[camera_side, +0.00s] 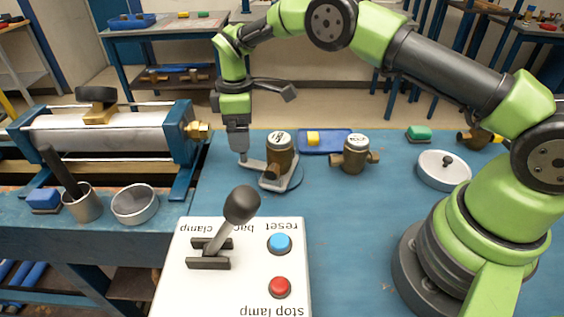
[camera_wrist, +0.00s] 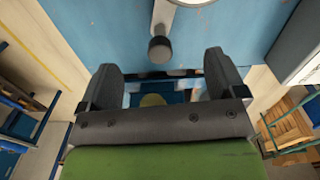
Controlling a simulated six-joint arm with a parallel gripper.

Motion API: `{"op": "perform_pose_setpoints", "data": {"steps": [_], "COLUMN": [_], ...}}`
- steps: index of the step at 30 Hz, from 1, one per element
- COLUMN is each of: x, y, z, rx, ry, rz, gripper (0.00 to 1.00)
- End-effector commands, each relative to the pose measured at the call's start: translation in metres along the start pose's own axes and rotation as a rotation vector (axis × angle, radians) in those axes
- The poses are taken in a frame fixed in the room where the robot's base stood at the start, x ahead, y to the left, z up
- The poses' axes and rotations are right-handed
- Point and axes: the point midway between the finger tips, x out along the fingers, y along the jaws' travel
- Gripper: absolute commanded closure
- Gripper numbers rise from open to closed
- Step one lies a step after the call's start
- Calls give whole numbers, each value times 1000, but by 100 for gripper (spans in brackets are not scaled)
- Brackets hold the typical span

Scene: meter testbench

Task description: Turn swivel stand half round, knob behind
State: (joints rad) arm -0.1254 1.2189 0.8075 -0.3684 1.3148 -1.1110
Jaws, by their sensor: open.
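The swivel stand (camera_side: 294,182) is a grey round plate on the blue bench. A brass meter (camera_side: 280,150) with a white dial stands upright on it. A flat grey lever (camera_side: 256,165) reaches out to the left from the stand. In the wrist view the lever (camera_wrist: 164,15) ends in a dark round knob (camera_wrist: 160,50). My gripper (camera_side: 240,155) points down over the lever's outer end and hides most of the knob in the side view. In the wrist view my gripper (camera_wrist: 163,72) is open, with the knob between the lines of its fingers, slightly beyond the tips. Contact cannot be told.
A second brass meter (camera_side: 354,155) and a blue tray (camera_side: 325,140) stand to the right. A round grey dish (camera_side: 443,170) lies farther right. The control box (camera_side: 240,265) with its upright lever (camera_side: 236,215) is in front. A clamp bench (camera_side: 110,135) is at left.

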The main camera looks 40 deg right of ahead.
Motion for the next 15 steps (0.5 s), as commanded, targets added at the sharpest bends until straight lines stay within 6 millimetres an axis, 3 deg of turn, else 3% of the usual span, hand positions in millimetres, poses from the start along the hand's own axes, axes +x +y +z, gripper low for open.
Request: {"op": "perform_pose_setpoints", "data": {"steps": [15], "x": [10], "y": [0], "z": [0], "rx": [1], "ry": [0], "rz": [0], "gripper": [11]}}
